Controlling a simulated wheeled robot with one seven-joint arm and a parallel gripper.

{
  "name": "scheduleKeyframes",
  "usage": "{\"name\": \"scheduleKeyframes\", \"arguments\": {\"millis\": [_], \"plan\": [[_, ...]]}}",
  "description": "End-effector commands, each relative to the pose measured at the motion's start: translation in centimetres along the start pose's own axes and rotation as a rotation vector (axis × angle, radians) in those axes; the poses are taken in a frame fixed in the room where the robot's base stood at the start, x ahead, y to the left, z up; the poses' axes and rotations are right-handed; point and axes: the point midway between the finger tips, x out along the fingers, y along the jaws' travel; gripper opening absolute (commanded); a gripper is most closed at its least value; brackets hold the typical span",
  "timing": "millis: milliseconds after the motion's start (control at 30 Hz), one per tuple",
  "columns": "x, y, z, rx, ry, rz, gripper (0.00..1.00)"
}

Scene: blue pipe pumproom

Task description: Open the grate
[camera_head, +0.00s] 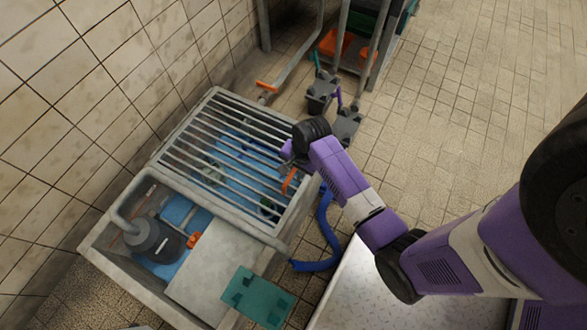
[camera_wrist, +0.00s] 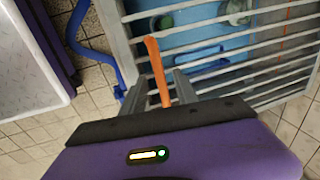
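The grate (camera_head: 222,165) is a grey metal frame with parallel bars. It lies flat over the far part of a box-like tank with blue contents below. In the wrist view its bars (camera_wrist: 225,42) fill the upper right. An orange handle (camera_head: 289,181) is at the grate's right edge. In the wrist view the orange handle (camera_wrist: 157,68) runs upward from between my gripper's fingers. My gripper (camera_head: 287,158) is at that edge, and the wrist view shows its two grey fingers (camera_wrist: 158,92) apart, one on each side of the handle. I cannot tell whether either finger touches it.
The near part of the tank holds a grey pump (camera_head: 152,238) beside a flat pale cover (camera_head: 215,265). A teal plate (camera_head: 258,297) is at its corner. A blue hose (camera_head: 323,235) lies right of the tank. A tiled wall stands left; open floor (camera_head: 460,90) is right.

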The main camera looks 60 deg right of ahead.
Motion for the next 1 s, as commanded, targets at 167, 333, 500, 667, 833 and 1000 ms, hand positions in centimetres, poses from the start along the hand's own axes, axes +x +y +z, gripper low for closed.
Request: {"name": "scheduleKeyframes", "arguments": {"millis": [167, 333, 500, 667, 833, 1000], "plan": [[0.6, -0.04, -0.03, 0.0, 0.001, -0.001, 0.36], [0.56, -0.04, -0.03, -0.001, 0.001, -0.001, 0.36], [0.55, -0.03, -0.03, -0.001, 0.001, -0.001, 0.07], [0.55, -0.02, -0.03, -0.001, 0.001, -0.001, 0.0], [0.55, 0.0, -0.03, -0.001, 0.001, 0.0, 0.0], [0.55, 0.02, -0.03, 0.0, 0.001, 0.0, 0.0]]}}
